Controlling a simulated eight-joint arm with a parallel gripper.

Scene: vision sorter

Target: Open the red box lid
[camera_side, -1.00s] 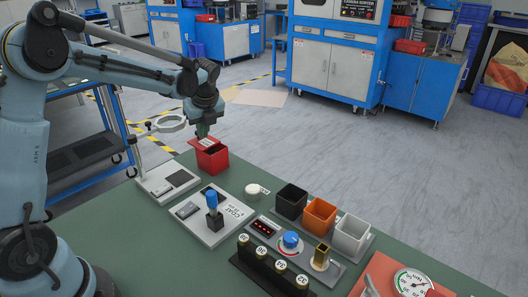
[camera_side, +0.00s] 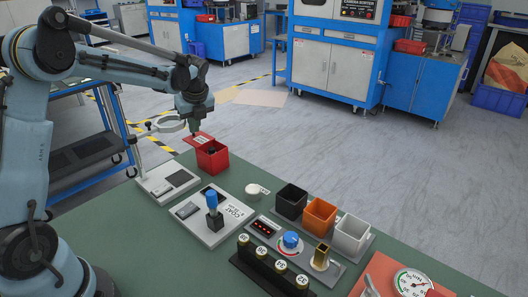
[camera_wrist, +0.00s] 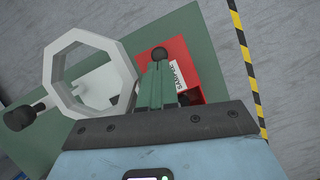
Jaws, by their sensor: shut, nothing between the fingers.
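The red box (camera_side: 213,159) stands near the far edge of the green bench in the side view. Its red lid (camera_side: 196,139), with a white label, sits off to the left of the box top, so part of the dark inside shows. In the wrist view the lid (camera_wrist: 178,57) carries a "SAMPLE" label, and a dark opening (camera_wrist: 190,92) shows beside it. My gripper (camera_side: 195,130) is shut and empty, pointing down at the lid. Its green fingers (camera_wrist: 153,82) also show in the wrist view. Whether the fingertips touch the lid cannot be told.
A ring magnifier (camera_side: 171,123) on a stand is close left of my gripper. A grey plate with a blue-topped handle (camera_side: 211,200) and a white round piece (camera_side: 253,190) lie nearer. Black, orange and white bins (camera_side: 320,215) stand to the right.

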